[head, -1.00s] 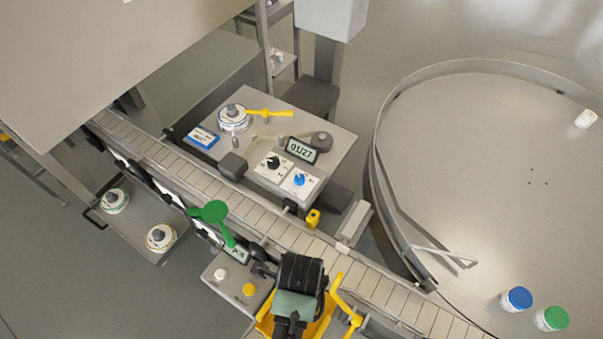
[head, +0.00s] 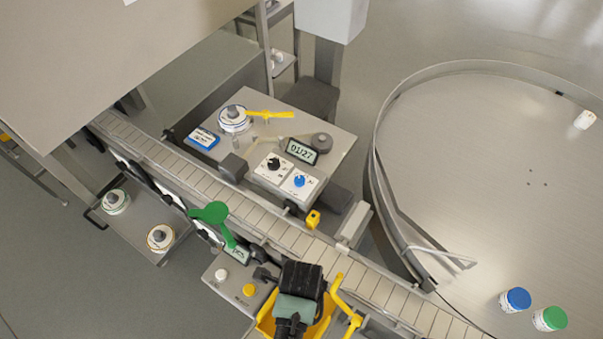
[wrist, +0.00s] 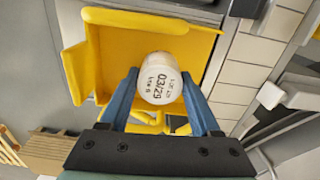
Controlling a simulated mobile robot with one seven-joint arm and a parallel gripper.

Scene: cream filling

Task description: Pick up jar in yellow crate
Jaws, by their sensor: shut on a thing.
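In the wrist view a white jar (wrist: 160,78), printed "03/29" on the end facing the camera, is between the blue fingers of my gripper (wrist: 162,88). The fingers are shut on its sides. Behind the jar is the yellow crate (wrist: 88,58); I cannot tell whether the jar touches its floor. In the head view the yellow crate (head: 265,322) shows around my gripper at the bottom centre, and my dark wrist hides the jar and fingertips.
A slatted conveyor (head: 260,215) runs diagonally beside the crate. A control box (head: 232,284) with buttons stands to the left. A large round table (head: 480,180) at the right holds a blue-lidded jar (head: 516,299), a green-lidded jar (head: 550,318) and a white jar (head: 585,119).

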